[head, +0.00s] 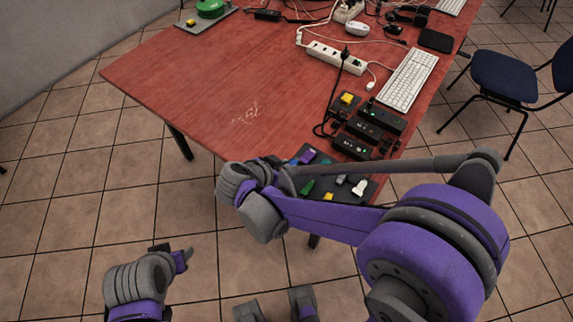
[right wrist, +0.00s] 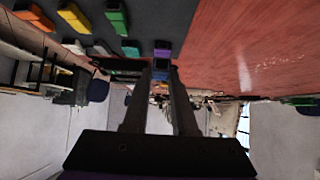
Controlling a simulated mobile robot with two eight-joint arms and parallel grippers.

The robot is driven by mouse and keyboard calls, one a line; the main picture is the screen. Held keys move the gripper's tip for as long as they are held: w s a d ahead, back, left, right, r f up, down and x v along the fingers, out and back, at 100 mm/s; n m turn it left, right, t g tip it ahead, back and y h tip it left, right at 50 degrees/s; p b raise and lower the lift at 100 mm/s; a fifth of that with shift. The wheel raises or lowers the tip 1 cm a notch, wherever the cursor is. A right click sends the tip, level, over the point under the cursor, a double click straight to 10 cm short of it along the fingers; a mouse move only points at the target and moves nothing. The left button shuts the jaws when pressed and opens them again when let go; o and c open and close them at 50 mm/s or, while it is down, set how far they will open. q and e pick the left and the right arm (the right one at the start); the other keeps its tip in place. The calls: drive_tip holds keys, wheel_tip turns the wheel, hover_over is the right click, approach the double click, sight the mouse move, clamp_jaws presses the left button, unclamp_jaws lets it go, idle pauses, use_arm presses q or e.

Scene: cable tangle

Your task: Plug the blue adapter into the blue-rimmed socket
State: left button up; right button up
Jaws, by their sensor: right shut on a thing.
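Black socket boxes (head: 375,122) stand on the table just beyond the tray. A blue rim on a socket is too small to make out. My left gripper (head: 178,258) is over the floor at lower left, away from the table; its jaw opening is unclear.
The dark tray (head: 370,190) holds purple (head: 307,156), green (head: 307,187), yellow and white pieces. A white power strip (head: 337,57), keyboard (head: 408,80) and tangled cables lie farther back. The left of the red table (head: 190,75) is clear. A blue chair (head: 503,75) stands at right.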

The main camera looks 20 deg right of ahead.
clamp_jaws()
drive_tip(key=w+d+n+y, duration=0.2)
drive_tip(key=n, duration=0.1)
drive_tip(key=w+d+n+y, duration=0.2)
drive_tip(key=d, duration=0.1)
drive_tip(key=w+d+n+y+p, duration=0.1)
drive_tip(key=w+d+n+y, duration=0.1)
drive_tip(key=n, duration=0.1)
drive_tip(key=shift+w+d+f+n+y, duration=0.2)
drive_tip(key=shift+d+f+n+y, duration=0.1)
drive_tip(key=shift+d+y, duration=0.1)
drive_tip(key=w+d+r+n+h+p, duration=0.1)
drive_tip(key=w+d+r+n+h, duration=0.15)
drive_tip(key=d+n, duration=0.7)
drive_tip(key=w+d+r+n+h+p, duration=0.1)
drive_tip(key=w+d+n, duration=0.2)
drive_tip(key=d+n, duration=0.7)
drive_tip(key=w+d+r+n+h+p, duration=0.1)
drive_tip(key=w+d+n+h, duration=0.1)
drive_tip(key=d+n, duration=0.8)
drive_tip(key=shift+m+g, duration=0.3)
drive_tip(key=shift+m, duration=0.45)
drive_tip(key=shift+w+d+f+b, duration=0.15)
drive_tip(key=shift+f+b, duration=0.55)
drive_tip(key=shift+f, duration=0.5)
drive_tip(key=shift+s+d+f+b, duration=0.15)
drive_tip(key=shift+f+b, duration=0.55)
drive_tip(key=shift+f, duration=0.45)
drive_tip(key=shift+a+f+b, duration=0.1)
drive_tip(key=shift+f+b, duration=1)
